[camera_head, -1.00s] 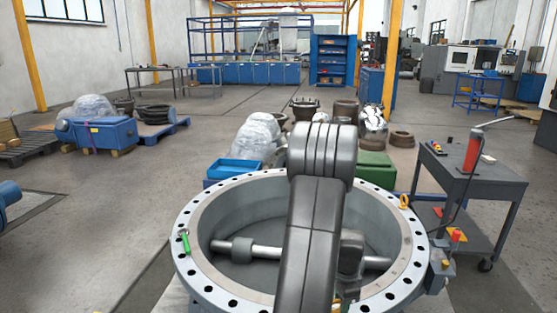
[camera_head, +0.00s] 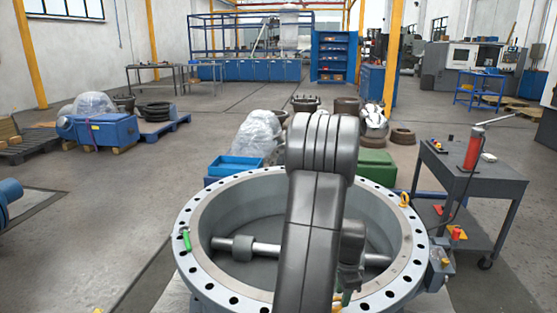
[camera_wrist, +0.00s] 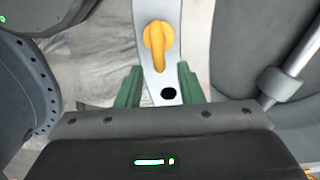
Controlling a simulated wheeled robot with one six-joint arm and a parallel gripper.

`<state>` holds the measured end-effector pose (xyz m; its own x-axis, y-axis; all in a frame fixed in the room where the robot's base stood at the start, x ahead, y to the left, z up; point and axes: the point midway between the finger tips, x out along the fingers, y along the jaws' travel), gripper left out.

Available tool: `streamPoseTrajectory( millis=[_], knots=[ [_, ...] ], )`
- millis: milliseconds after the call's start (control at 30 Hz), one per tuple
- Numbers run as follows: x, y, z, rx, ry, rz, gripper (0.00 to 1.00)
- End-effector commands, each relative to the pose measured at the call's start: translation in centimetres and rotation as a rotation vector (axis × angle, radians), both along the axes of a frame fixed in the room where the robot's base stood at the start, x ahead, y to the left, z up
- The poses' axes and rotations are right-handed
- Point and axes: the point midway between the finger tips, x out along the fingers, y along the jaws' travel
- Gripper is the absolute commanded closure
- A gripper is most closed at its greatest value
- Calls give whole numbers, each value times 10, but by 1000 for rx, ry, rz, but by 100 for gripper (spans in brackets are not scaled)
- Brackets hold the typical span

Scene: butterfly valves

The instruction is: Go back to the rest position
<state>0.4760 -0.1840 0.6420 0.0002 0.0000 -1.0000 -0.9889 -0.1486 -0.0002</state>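My gripper (camera_wrist: 160,68) shows in the wrist view as two green fingers set well apart, with nothing held between them. In the head view my arm stands in front of the large grey butterfly valve (camera_head: 205,210), and the gripper (camera_head: 341,299) is mostly hidden low behind the arm, with only a bit of green visible. The valve's round flange lies facing up, with a shaft (camera_head: 265,248) across its bore.
A dark cart (camera_head: 470,180) with a red bottle (camera_head: 474,148) stands at the right. Blue (camera_head: 235,168) and green boxes (camera_head: 376,168) stand behind the valve.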

Motion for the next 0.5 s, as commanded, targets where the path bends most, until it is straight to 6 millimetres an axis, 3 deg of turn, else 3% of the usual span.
streamPoseTrajectory(
  millis=[33, 433, 467, 500],
  knots=[
    [1, 0, 14, -1, -4, 0, 66],
    [1, 0, 94, -1, -4, 0, 66],
    [1, 0, 96, -1, -3, 0, 66],
    [-1, 0, 77, 1, 5, 0, 66]
  ],
)
